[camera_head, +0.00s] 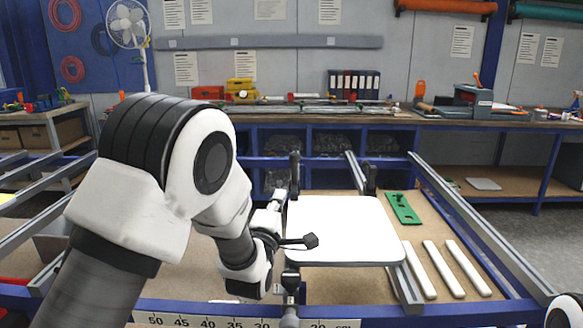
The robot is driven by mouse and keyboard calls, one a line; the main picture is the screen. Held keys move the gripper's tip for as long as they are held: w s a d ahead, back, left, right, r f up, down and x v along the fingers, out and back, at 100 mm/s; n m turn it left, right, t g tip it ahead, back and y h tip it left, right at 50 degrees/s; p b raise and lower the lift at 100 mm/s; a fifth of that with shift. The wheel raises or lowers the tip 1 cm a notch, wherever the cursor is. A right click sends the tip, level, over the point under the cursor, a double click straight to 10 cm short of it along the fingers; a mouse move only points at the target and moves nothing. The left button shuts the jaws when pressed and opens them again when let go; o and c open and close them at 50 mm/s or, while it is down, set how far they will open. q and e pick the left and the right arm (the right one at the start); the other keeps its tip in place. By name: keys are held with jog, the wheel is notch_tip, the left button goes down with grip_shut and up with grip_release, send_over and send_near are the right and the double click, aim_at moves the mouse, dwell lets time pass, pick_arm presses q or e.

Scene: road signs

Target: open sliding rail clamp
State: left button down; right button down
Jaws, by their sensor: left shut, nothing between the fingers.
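My left gripper (308,241) is shut and empty. Its dark fingertips are in front of the left edge of a white rounded panel (345,215); I cannot tell whether they touch it. The panel lies across the rails of the work frame. A dark clamp piece (294,168) stands at the panel's back left corner, and another (370,180) stands at its back right. A grey clamp part (290,285) shows below my gripper at the front left of the panel. My gripper and wrist partly hide that side. The right gripper is not in view.
Metal rails (470,222) run away from me on the right. A green slotted strip (402,208) and several white bars (443,269) lie on the board right of the panel. A blue front beam with a ruler (215,322) crosses the bottom. A workbench (450,121) stands behind.

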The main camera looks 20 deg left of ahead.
aim_at(293, 161)
pick_arm(q)
jog(key=p+x, duration=0.2)
jog(key=x, duration=1)
jog(key=shift+w+r, duration=0.2)
jog(key=shift+w, duration=0.15)
jog(key=shift+r, duration=0.1)
